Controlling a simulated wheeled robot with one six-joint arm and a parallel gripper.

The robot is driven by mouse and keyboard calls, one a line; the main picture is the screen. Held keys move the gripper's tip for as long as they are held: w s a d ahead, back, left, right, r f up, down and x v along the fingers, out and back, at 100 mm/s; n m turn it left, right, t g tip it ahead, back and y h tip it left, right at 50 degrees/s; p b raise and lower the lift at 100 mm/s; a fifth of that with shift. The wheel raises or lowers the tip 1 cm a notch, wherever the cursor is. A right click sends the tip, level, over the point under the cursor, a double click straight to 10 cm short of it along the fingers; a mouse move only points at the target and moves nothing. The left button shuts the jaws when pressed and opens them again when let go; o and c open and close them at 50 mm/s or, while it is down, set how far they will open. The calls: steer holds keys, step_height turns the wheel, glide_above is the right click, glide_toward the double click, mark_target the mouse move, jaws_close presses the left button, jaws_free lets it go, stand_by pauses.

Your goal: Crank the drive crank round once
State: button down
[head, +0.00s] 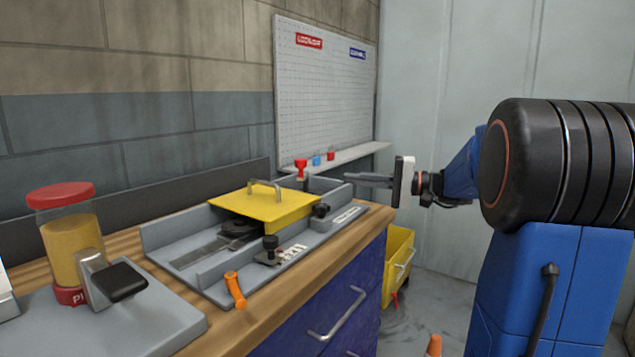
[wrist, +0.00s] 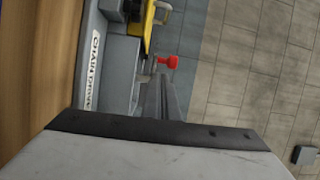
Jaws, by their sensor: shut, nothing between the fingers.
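A grey chain-drive fixture (head: 215,287) lies on the wooden bench, with a label (wrist: 97,68) on its near edge in the wrist view. A red knob (head: 300,163) on a short grey stem stands at its far right end; it also shows in the wrist view (wrist: 172,62). It looks like the drive crank's handle, but its arm is mostly hidden behind the yellow cover. My gripper (head: 347,178) is shut and empty. It points left, above the fixture's right end and right of the red knob, apparently apart from it. The fingers (wrist: 158,82) show in the wrist view.
A yellow cover (head: 262,211) with a handle sits over the fixture. Black knobs (head: 270,243) and an orange handle (head: 235,290) are along its front. A red-lidded jar (head: 62,195) stands left. A yellow bin (head: 398,262) is beyond the bench end.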

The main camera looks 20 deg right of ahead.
steer(key=s+d+f+g, duration=0.1)
steer(key=s+d, duration=0.1)
steer(key=d, duration=0.1)
glide_toward(303, 168)
steer(key=shift+n+y, duration=0.3)
steer(key=w+a+f, duration=0.2)
steer(key=a, duration=0.1)
steer(key=w+a+f, duration=0.1)
steer(key=a, duration=0.1)
steer(key=shift+w+f, duration=0.25)
steer(key=shift+f, duration=0.1)
steer(key=shift+a, duration=0.1)
steer(key=shift+a+m+t+h, duration=1.15)
steer(key=shift+m+t+h, duration=0.3)
steer(key=shift+t, duration=0.25)
steer(key=shift+w+a, duration=0.35)
steer(key=shift+a, duration=0.4)
steer(key=shift+w+a, duration=0.35)
steer(key=shift+a, duration=0.4)
